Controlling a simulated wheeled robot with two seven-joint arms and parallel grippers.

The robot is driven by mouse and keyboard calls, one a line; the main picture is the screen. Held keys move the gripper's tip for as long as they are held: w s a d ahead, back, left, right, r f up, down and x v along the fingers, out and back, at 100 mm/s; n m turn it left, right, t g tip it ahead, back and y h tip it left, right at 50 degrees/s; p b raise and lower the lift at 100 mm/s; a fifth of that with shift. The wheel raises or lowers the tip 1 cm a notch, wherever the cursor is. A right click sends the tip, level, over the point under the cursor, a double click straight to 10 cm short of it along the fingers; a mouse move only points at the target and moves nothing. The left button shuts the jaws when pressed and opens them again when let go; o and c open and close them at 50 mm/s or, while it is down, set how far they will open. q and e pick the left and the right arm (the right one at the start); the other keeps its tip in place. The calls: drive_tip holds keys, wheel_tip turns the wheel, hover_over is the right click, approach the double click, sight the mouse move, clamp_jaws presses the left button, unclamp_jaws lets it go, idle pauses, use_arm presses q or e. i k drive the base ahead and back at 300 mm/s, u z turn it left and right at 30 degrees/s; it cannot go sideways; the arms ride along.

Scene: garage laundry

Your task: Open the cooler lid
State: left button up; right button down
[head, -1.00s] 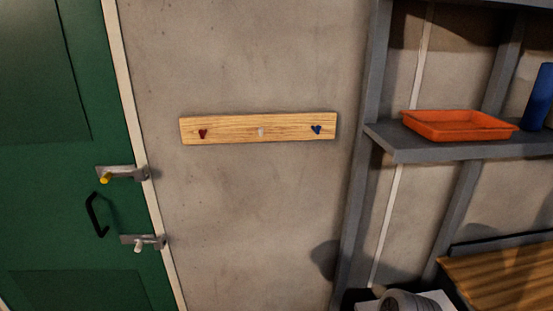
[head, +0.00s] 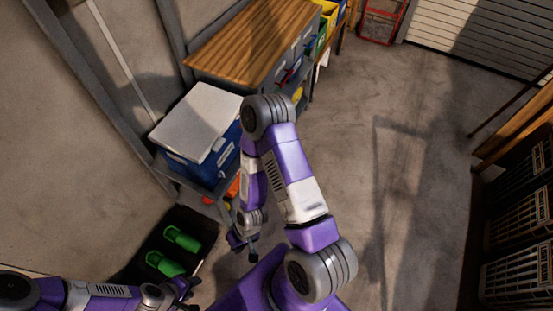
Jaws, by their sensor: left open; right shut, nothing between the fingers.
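The cooler (head: 187,168) is a blue box with a flat white lid (head: 200,120), at the left in the head view. The lid lies shut on the box. Part of the cooler's right side is hidden behind my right arm. My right gripper (head: 243,245) is shut and empty, below and to the right of the cooler in the picture, apart from it. My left gripper (head: 186,291) is open and empty at the bottom edge, well below the cooler and not touching it.
A black tray (head: 203,222) with green shoes (head: 181,239) lies on the floor below the cooler. A wooden-topped workbench (head: 247,45) stands beyond it. Dark crates (head: 517,227) are stacked at the right. The middle floor (head: 400,160) is clear.

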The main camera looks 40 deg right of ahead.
sight(195, 127)
drive_tip(key=z, duration=0.6)
drive_tip(key=k, duration=0.85)
drive_tip(key=u, duration=0.25)
drive_tip(key=i, duration=1.2)
drive_tip(key=u, duration=0.3)
